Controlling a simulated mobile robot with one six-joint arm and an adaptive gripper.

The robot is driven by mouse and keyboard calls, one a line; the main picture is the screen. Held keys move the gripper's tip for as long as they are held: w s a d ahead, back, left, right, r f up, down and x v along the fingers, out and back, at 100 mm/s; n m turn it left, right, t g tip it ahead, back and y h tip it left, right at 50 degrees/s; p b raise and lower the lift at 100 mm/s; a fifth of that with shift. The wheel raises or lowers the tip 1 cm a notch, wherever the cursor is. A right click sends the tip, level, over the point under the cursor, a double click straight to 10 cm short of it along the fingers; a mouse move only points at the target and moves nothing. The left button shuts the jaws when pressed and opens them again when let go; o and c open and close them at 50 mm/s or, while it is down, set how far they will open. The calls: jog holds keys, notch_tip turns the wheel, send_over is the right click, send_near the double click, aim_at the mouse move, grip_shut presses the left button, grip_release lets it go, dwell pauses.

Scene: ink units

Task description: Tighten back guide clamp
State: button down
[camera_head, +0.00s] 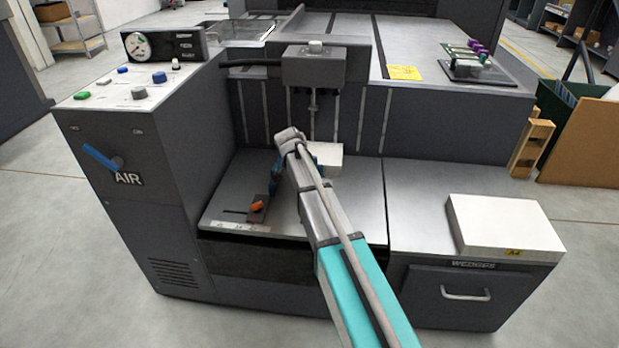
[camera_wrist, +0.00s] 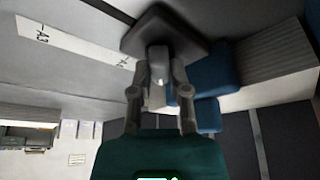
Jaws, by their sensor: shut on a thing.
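In the wrist view my gripper (camera_wrist: 159,82) is shut on a small grey piece (camera_wrist: 158,62), seemingly the back guide clamp. A dark plate with rounded corners (camera_wrist: 188,40) lies just beyond the fingertips. Blue blocks (camera_wrist: 212,72) stand close beside the right finger, apparently part of a guide. In the head view my arm reaches over the feeder bed (camera_head: 350,205), and its wrist hides the fingers and the clamp. Only bits of blue show beside the wrist. An orange knob (camera_head: 257,207) on a dark guide sits toward the front of the bed, apart from my gripper.
A white paper block (camera_head: 328,158) stands behind my wrist. A grey head unit (camera_head: 313,68) with rods hangs above. The AIR lever panel (camera_head: 125,170) is at left. A paper stack (camera_head: 505,228) lies on the right cabinet. A size scale (camera_wrist: 70,42) shows in the wrist view.

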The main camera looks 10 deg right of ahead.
jog(key=shift+s+d, duration=0.15)
jog(key=shift+d, duration=0.1)
jog(key=c, duration=0.6)
grip_release()
jog(key=shift+c, duration=0.2)
jog(key=shift+o, duration=0.2)
jog(key=shift+a, duration=0.1)
jog(key=shift+r, duration=0.1)
